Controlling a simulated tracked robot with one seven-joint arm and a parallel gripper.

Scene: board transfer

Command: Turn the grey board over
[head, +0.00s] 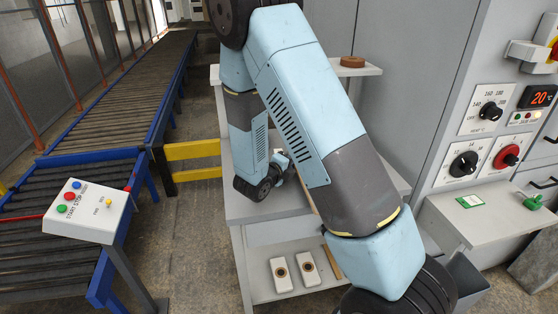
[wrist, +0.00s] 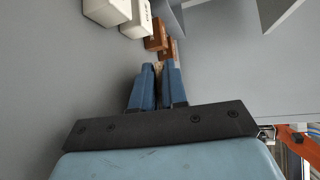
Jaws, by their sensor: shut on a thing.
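In the wrist view my gripper (wrist: 158,70) has its two blue fingers close together, with a thin tan-edged piece between the tips. I take this piece to be the grey board (wrist: 158,64), seen nearly edge-on; its grey face cannot be made out. In the head view my folded arm covers much of the grey bench (head: 285,208), and the end of my arm is low over it. The fingers and most of the board are hidden there.
Two white blocks (head: 281,275) with round holes lie on the lower shelf. A roller conveyor (head: 110,95) and button box (head: 88,210) stand left. A control panel (head: 490,130) and side shelf (head: 490,215) stand right.

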